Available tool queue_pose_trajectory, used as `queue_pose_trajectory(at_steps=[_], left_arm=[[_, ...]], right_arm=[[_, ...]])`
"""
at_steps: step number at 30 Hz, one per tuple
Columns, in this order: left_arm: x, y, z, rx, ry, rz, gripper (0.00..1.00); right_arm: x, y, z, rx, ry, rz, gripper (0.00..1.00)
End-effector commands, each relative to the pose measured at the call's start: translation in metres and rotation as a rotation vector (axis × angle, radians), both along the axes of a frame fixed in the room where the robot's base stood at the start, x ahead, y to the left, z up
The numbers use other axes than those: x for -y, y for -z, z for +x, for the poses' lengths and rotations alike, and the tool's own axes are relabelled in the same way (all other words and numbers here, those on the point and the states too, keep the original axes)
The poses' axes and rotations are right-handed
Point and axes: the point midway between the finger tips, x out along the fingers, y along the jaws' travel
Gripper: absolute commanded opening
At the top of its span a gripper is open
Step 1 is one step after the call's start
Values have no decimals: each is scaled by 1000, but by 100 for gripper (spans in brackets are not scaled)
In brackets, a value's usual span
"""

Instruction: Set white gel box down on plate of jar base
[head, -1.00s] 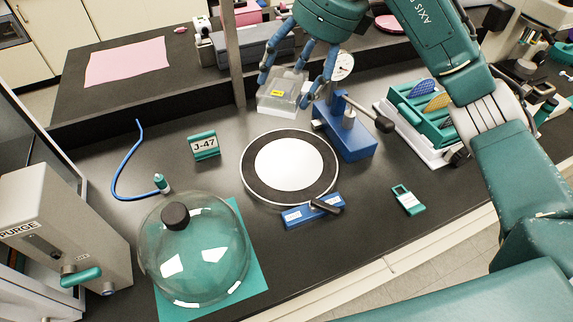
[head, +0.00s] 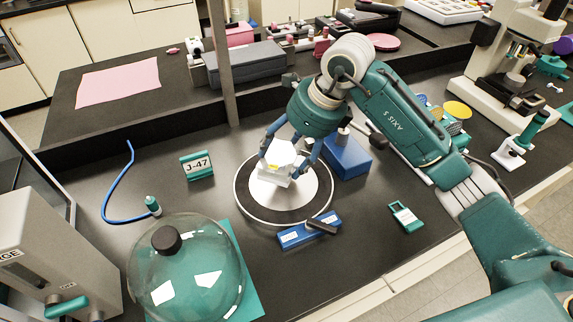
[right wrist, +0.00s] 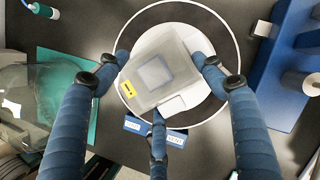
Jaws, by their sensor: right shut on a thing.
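The white gel box (head: 279,163), with a yellow label, is held in my right gripper (head: 288,148). In the right wrist view the gel box (right wrist: 158,72) lies between the blue fingers of the gripper (right wrist: 160,75), which are shut on it. It is over the white plate (head: 305,191) of the jar base, with the black ring (head: 266,212) around that plate. I cannot tell whether the box touches the plate. The white plate (right wrist: 200,45) also shows around the box in the right wrist view. My left gripper is not in view.
A glass bell jar (head: 190,270) stands on a teal mat at front left. A blue block (head: 309,231) with a dark lever sits at the base's front edge. A blue stand (head: 347,158) is close behind right.

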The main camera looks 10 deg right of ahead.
Motion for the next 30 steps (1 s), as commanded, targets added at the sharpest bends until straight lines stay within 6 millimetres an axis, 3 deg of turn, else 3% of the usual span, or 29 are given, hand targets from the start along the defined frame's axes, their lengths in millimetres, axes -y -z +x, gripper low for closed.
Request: queue_pose_trajectory(at_steps=[13,26,27,30], left_arm=[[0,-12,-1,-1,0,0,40],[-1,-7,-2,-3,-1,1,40],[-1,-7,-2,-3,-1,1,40],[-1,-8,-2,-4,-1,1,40]], right_arm=[[0,51,0,0,1,0,13],[0,60,1,3,1,0,13],[0,60,1,2,1,0,70],[0,59,1,1,0,0,88]])
